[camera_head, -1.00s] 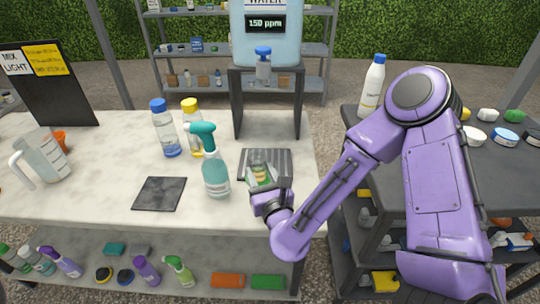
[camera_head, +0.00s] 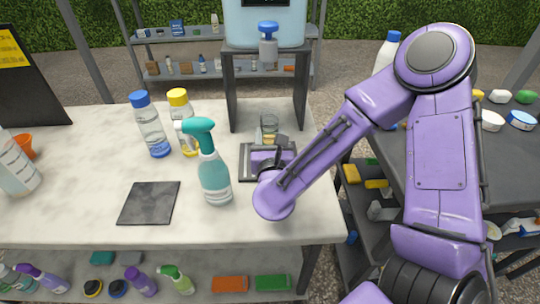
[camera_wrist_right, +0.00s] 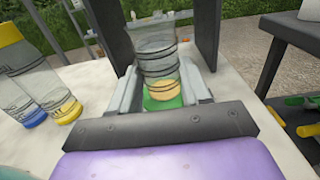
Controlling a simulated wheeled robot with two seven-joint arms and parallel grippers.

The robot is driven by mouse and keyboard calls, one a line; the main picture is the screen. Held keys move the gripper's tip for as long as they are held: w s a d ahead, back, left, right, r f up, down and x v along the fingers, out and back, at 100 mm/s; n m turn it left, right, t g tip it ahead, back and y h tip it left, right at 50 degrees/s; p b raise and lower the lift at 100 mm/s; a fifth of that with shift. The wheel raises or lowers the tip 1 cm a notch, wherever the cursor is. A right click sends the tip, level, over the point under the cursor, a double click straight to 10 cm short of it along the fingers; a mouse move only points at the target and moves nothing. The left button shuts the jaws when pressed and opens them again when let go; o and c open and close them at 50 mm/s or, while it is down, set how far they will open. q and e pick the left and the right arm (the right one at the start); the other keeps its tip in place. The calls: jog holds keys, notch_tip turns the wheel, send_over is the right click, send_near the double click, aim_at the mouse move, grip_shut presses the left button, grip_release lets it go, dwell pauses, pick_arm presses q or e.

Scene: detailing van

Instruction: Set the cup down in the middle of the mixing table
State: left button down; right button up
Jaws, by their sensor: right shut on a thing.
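The clear cup (camera_head: 269,124) with dark measuring lines is in my right gripper (camera_head: 269,140), near the front of the dark water stand. In the right wrist view the cup (camera_wrist_right: 155,50) sits upright or nearly so between the two grey fingers (camera_wrist_right: 160,92), with yellow and green at its lower part. The fingers are shut on it. Whether its base touches anything is hidden. The mixing table (camera_head: 90,165) has a white marbled top. A dark square mat (camera_head: 149,203) lies on it, left of the gripper. My left gripper is not in view.
A teal-topped spray bottle (camera_head: 213,175) stands between the mat and my right gripper. Blue-capped (camera_head: 151,128) and yellow-capped (camera_head: 180,110) bottles stand behind it. A pitcher (camera_head: 15,168) is at far left.

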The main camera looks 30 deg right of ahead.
notch_tip(320, 180, down, 5)
jog(key=shift+f, duration=0.15)
jog(key=shift+b, duration=0.3)
jog(key=shift+s+f, duration=0.1)
jog(key=o, duration=1.2)
jog(key=shift+c, duration=0.2)
